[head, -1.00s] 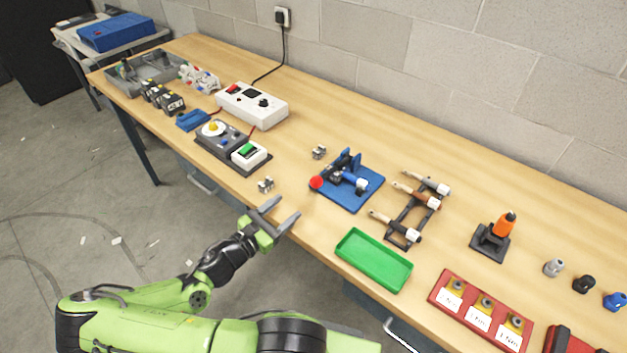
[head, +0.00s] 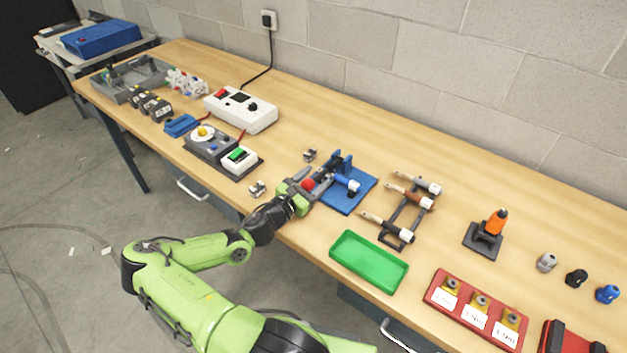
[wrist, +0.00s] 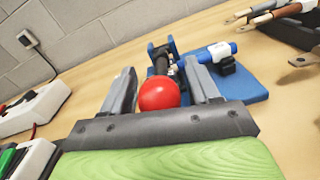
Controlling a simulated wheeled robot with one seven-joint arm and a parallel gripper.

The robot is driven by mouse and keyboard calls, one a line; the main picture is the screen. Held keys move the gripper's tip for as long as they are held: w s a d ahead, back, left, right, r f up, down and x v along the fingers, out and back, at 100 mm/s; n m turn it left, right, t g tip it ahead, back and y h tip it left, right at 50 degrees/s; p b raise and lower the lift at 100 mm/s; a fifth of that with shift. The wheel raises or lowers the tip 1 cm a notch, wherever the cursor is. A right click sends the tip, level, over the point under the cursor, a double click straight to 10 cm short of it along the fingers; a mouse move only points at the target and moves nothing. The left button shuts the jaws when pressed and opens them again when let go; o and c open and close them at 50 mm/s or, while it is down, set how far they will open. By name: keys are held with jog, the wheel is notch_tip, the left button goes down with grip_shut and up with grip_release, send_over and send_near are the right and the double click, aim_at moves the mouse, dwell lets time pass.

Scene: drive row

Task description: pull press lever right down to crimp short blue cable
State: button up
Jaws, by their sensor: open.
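The press stands on a blue base plate (head: 343,198), with a blue upright (head: 340,163) at its back. Its lever ends in a red ball knob (head: 308,185), which points toward my side. The short blue cable (wrist: 210,53), a blue piece with a white end, lies in the press, right of the lever; it also shows in the head view (head: 353,186). My gripper (head: 313,183) is open at the lever's end.
A rack with several cables (head: 402,208) stands right of the press, and a green tray (head: 369,261) lies in front. Small metal clips (head: 257,189) lie to the left. A white switch box (head: 240,110) and a grey panel (head: 215,148) stand further left.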

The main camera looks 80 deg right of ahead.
grip_shut()
jog(key=shift+a+f, duration=0.2)
jog(key=shift+f, duration=1.2)
grip_release()
jog(key=shift+d, duration=0.1)
jog(key=shift+r, duration=0.1)
jog(key=shift+w, duration=0.1)
jog(key=v, duration=1.5)
jog(key=shift+a, duration=0.35)
jog(key=shift+w, duration=0.1)
jog(key=shift+c, duration=0.3)
